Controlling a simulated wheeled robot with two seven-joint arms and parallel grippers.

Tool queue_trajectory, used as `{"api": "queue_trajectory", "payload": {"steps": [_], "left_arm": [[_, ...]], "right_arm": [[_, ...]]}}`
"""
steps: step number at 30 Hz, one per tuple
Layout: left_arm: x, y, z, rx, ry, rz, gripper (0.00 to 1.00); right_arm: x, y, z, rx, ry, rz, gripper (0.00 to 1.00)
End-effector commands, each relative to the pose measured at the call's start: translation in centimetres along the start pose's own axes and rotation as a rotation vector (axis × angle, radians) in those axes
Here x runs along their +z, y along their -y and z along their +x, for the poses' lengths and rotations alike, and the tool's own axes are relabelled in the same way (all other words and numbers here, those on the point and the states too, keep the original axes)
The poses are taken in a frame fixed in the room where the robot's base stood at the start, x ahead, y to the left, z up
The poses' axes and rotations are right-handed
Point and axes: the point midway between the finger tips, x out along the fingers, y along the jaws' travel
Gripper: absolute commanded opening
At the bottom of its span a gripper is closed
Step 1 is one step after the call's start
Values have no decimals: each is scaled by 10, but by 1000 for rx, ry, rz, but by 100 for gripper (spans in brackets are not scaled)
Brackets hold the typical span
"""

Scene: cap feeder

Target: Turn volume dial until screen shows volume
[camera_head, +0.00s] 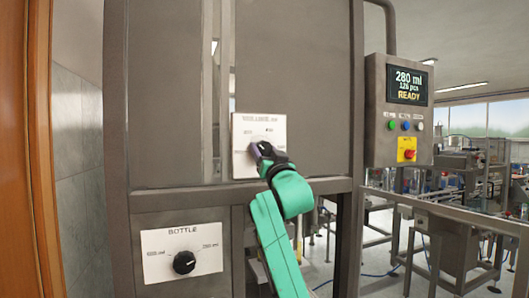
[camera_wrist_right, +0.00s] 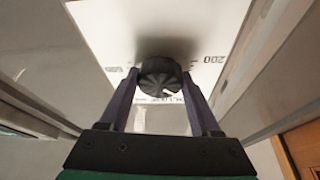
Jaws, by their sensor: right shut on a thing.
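The volume dial (camera_wrist_right: 160,78) is a black ribbed knob on a white plate in the right wrist view. Its plate (camera_head: 240,165) shows on the machine frame in the head view, with the knob itself mostly hidden behind my gripper. My right gripper (camera_head: 259,150) is at the dial, and its two purple fingers are shut on opposite sides of the knob in the wrist view (camera_wrist_right: 160,95). The screen (camera_head: 408,85) at the upper right reads "280 ml", "126 pcs" and "READY". My left gripper is not in view.
A lower plate marked "BOTTLE" (camera_head: 155,268) carries another black knob (camera_head: 184,262). Below the screen are green, blue and white buttons and a red emergency button (camera_head: 408,154) on yellow. Dark panels and metal posts surround the dial. A brown door edge stands at the far left.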

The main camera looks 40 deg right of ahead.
Motion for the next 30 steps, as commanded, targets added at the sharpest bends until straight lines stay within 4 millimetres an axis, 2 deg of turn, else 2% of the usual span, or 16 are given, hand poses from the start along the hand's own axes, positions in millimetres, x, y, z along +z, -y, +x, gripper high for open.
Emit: {"api": "queue_trajectory", "payload": {"steps": [13, 30], "left_arm": [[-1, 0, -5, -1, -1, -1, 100], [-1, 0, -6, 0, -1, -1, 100]], "right_arm": [[-1, 0, 0, -98, 0, -239, 8], [0, 0, 0, -117, 0, -281, 8]]}}
